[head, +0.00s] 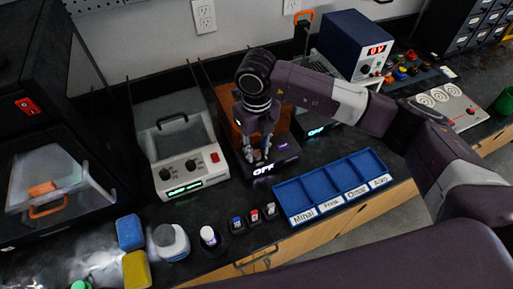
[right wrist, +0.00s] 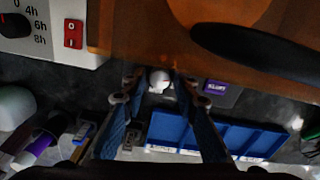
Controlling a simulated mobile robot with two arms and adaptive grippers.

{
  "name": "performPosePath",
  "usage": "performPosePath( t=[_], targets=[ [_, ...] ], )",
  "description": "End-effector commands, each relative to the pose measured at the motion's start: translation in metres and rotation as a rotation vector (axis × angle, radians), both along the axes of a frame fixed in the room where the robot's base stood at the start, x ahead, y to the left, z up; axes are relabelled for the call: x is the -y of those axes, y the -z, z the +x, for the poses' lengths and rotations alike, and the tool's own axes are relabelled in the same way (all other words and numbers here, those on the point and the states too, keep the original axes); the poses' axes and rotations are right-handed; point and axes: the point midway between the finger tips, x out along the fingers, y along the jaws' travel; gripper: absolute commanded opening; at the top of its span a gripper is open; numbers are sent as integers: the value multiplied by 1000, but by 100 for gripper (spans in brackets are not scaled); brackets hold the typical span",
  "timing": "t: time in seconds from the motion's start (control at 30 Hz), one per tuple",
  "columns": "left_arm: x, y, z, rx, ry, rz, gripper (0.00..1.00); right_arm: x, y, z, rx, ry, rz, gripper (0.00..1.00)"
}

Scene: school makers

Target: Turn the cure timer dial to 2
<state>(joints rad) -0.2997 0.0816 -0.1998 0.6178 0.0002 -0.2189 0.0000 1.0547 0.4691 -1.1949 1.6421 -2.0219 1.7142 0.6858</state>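The cure timer is on the dark front of the orange-covered box (head: 228,118), with a lit display (head: 264,169) reading "OFF" in the head view. Its small pale round dial (right wrist: 159,80) with a red mark shows in the right wrist view; in the head view my gripper largely hides it. My right gripper (head: 262,153) points down at the box front. In the right wrist view its two fingertips (right wrist: 158,86) stand on either side of the dial, with a narrow gap; firm contact is not visible. My left gripper is not in view.
A purple START button (right wrist: 216,87) is right of the dial. A white unit (head: 181,150) with knobs and a red switch stands to the left. A blue compartment tray (head: 331,187) lies in front right. Bottles (head: 171,242) and small items stand along the front edge.

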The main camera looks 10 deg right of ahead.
Motion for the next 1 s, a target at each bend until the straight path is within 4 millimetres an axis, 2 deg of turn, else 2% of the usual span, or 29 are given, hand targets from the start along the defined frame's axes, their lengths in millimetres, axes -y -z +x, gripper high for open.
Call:
performPosePath(
  t=[0.17,0.4,0.6,0.8,1.0],
  targets=[
    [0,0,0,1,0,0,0,0,-21,1,5,-1,1,27],
    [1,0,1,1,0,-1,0,0,-73,2,7,0,1,27],
    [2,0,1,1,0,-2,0,0,-106,1,5,0,1,27],
    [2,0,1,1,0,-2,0,0,-119,1,3,1,0,27],
    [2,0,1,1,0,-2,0,0,-120,0,2,1,1,27]
  ],
)
